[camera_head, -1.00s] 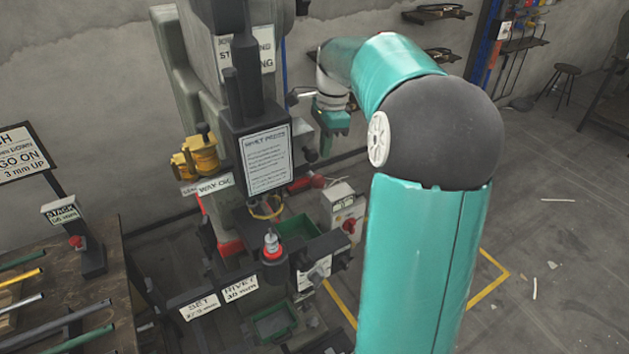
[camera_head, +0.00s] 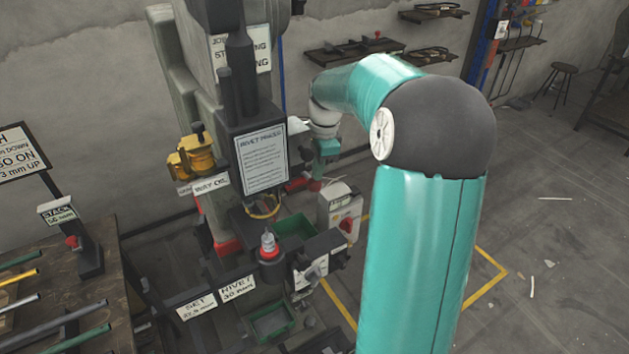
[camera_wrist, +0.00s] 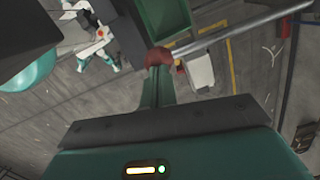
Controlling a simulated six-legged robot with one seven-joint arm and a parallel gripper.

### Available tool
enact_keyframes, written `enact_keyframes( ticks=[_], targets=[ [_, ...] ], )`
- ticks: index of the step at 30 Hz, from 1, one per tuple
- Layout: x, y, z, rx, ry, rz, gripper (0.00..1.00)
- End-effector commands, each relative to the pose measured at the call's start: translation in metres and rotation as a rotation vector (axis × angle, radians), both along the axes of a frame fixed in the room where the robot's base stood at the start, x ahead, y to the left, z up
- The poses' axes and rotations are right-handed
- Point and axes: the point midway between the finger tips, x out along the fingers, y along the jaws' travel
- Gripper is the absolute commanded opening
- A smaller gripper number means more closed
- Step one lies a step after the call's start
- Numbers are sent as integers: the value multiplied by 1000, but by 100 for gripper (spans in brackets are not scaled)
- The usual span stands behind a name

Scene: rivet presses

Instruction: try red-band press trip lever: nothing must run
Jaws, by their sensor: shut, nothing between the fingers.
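The rivet press (camera_head: 240,90) stands left of my arm, with a printed plate (camera_head: 261,160) on its front and red at the foot of its column (camera_head: 228,247). In the wrist view my gripper (camera_wrist: 158,75) is shut with nothing held. A red lever end (camera_wrist: 158,57) is right at its fingertips, and a grey rod (camera_wrist: 240,30) runs from there to the upper right. I cannot tell whether the fingers touch it.
A pale box with a red knob (camera_head: 340,212) stands right of the press. Green trays (camera_head: 295,228) sit low at the press. A bench with coloured rods (camera_head: 110,285) is at left. Wall shelves (camera_head: 355,50) are behind. The floor at right is mostly clear.

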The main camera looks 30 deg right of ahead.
Motion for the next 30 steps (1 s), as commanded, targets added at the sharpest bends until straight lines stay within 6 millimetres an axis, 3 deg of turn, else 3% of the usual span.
enact_keyframes(
  ticks=[7, 18, 30],
  targets=[
    [0, 0, -6, 1, 2, 0, 0],
    [0, 1, -43, 3, 2, 0, 0],
    [-1, 0, -45, 2, 3, -1, 0]
  ],
)
